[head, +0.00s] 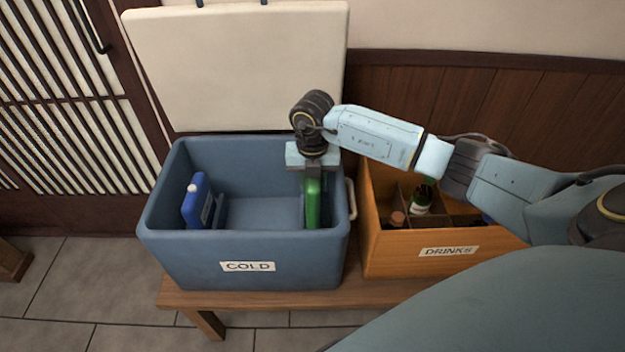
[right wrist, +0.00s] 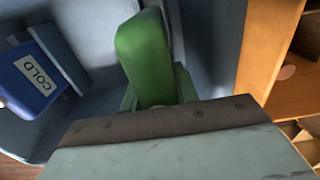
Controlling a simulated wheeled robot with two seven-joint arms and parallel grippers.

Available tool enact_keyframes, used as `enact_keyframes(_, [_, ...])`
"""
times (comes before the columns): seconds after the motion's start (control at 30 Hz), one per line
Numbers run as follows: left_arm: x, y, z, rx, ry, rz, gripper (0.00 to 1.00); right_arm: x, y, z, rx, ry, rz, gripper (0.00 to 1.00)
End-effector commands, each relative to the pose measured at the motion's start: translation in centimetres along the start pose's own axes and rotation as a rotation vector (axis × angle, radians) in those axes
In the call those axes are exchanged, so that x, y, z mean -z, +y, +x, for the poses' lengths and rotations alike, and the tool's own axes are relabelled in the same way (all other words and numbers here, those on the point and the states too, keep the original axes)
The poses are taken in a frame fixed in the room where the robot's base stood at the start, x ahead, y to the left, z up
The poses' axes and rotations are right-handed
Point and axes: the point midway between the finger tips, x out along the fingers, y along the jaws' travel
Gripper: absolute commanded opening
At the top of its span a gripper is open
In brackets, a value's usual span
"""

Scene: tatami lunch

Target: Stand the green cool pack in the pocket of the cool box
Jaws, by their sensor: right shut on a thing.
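The blue cool box (head: 190,255), labelled COLD, stands open on a wooden bench with its pale lid raised behind it. My right gripper (head: 313,178) reaches down inside its right side and is shut on the green cool pack (head: 313,205). The pack is upright near the right wall. In the right wrist view the green pack (right wrist: 145,55) rises from between my fingers, with a green-grey piece around its base. I cannot tell whether it rests on the floor or in a pocket. My left gripper is not in view.
A blue cool pack (head: 196,202) stands at the left inside the box, by a small divider. An orange DRINKS crate (head: 400,262) with bottles (head: 421,197) is to the right. The raised lid (head: 240,70) is behind. The middle of the box floor is clear.

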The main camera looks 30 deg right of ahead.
Motion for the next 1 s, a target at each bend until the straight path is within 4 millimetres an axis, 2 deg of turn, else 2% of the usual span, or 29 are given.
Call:
enact_keyframes(0.27, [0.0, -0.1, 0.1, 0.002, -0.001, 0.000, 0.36, -0.1, 0.0, -0.1, -0.002, -0.002, 0.000, 0.00])
enact_keyframes(1.0, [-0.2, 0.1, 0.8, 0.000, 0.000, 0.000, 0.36, 0.0, 0.0, 1.5, -0.002, -0.002, 0.000, 0.00])
